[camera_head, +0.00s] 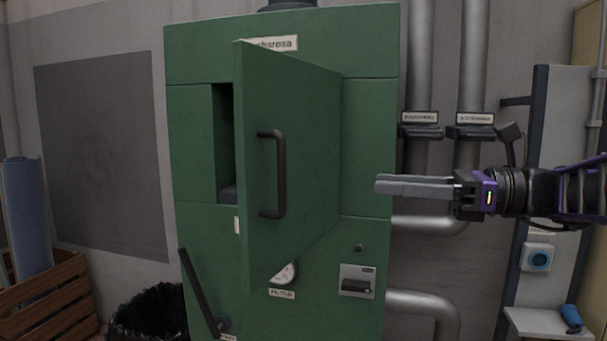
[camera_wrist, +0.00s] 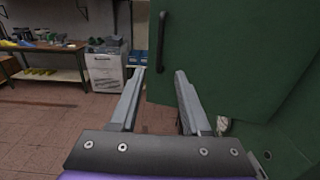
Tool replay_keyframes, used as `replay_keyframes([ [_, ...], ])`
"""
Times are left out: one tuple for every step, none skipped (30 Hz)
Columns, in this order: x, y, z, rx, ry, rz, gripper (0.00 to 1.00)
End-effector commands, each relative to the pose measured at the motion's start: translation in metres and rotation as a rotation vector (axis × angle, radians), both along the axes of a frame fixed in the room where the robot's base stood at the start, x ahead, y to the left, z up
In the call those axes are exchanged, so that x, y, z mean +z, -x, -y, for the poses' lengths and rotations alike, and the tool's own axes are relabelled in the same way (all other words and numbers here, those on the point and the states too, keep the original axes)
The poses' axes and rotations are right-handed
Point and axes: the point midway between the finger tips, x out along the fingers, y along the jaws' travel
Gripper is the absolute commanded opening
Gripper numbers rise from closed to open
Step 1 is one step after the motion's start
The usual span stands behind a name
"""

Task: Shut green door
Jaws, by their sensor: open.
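The green door (camera_head: 305,150) stands swung wide open on the green cabinet (camera_head: 365,40). Its hinge side is at the right and its free edge points out toward the head camera. A dark bar handle (camera_head: 279,175) is on the door's face. Behind the door, part of a dark opening (camera_head: 225,140) shows. My gripper (camera_head: 378,186) is to the right of the door, open and empty, pointing left. In the wrist view, the door (camera_wrist: 230,60) and its handle (camera_wrist: 162,42) are ahead, beyond the spread fingers (camera_wrist: 158,75). No contact with the door shows.
A dark lever (camera_head: 198,290) sticks up at the cabinet's lower left. Grey pipes (camera_head: 473,70) run at the right. A wooden crate (camera_head: 50,300) and a black bin (camera_head: 150,310) stand at the lower left. In the wrist view, a workbench (camera_wrist: 50,48) stands farther off across tiled floor.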

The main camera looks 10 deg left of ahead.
Motion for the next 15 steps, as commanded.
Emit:
replay_keyframes([
  [0.0, 0.0, -0.004, 0.003, -0.001, -0.001, 0.47],
  [0.0, 0.0, -0.008, 0.003, -0.001, 0.0, 0.47],
  [0.0, -0.001, -0.013, 0.004, 0.0, 0.0, 0.47],
  [-0.001, -0.001, -0.019, 0.005, 0.0, 0.001, 0.47],
  [-0.001, -0.001, -0.024, 0.006, 0.001, 0.001, 0.47],
  [-0.001, -0.002, -0.032, 0.006, 0.001, 0.002, 0.47],
  [-0.001, -0.003, -0.038, 0.006, 0.002, 0.002, 0.47],
  [0.0, -0.003, -0.045, 0.006, 0.001, 0.003, 0.47],
  [0.0, -0.004, -0.053, 0.005, 0.001, 0.004, 0.47],
  [0.0, -0.004, -0.06, 0.006, 0.001, 0.004, 0.47],
  [0.0, -0.005, -0.067, 0.005, 0.001, 0.005, 0.47],
  [0.0, -0.006, -0.075, 0.005, 0.002, 0.005, 0.47],
  [0.001, -0.006, -0.082, 0.006, 0.002, 0.005, 0.47],
  [0.0, -0.007, -0.089, 0.005, 0.002, 0.005, 0.47],
  [0.001, -0.008, -0.097, 0.005, 0.002, 0.005, 0.47],
])
